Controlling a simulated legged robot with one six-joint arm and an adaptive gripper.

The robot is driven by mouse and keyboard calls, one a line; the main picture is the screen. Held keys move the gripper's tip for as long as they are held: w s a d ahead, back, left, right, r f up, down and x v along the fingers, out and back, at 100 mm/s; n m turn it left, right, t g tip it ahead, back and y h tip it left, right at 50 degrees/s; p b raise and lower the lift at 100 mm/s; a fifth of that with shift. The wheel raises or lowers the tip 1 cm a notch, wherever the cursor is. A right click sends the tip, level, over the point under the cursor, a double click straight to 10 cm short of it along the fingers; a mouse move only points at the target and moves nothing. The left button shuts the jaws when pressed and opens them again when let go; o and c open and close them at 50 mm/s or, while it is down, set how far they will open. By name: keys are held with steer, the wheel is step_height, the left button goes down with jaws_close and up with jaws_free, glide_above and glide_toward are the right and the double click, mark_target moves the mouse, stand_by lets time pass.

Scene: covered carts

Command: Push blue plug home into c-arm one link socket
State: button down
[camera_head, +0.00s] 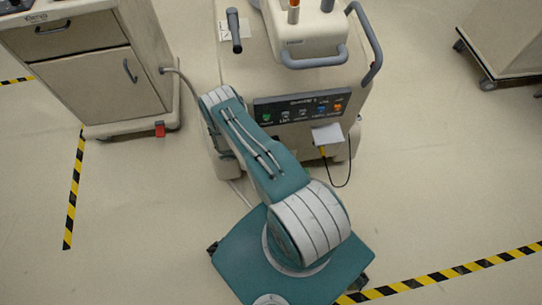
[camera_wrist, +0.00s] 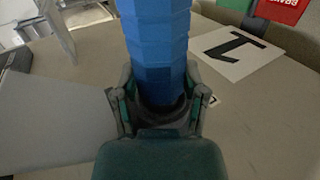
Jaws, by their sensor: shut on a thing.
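The blue plug (camera_wrist: 158,40) is a thick, faceted blue body in the wrist view, running from the top edge down between my fingers. My gripper (camera_wrist: 161,88) is shut on it, one finger on each side. The plug's far end is out of the picture, so I cannot tell whether it touches a socket. In the head view, a dark panel (camera_head: 302,107) on the cart's face carries a row of coloured marks, with green at left and blue and orange at right. My arm reaches up to the cart's left side; my gripper and the plug are hidden there.
The beige cart (camera_head: 290,78) has grey handles on top. A white flap (camera_head: 327,134) with a yellow-and-black cable hangs at its lower right. A drawer cabinet (camera_head: 95,75) stands at left. A white card (camera_wrist: 237,52) with a black mark shows in the wrist view.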

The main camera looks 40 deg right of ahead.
steer(key=shift+w+d, duration=0.35)
steer(key=shift+w, duration=0.2)
steer(key=shift+c, duration=0.3)
jaws_free()
steer(key=v, duration=1.2)
steer(key=shift+f, duration=0.15)
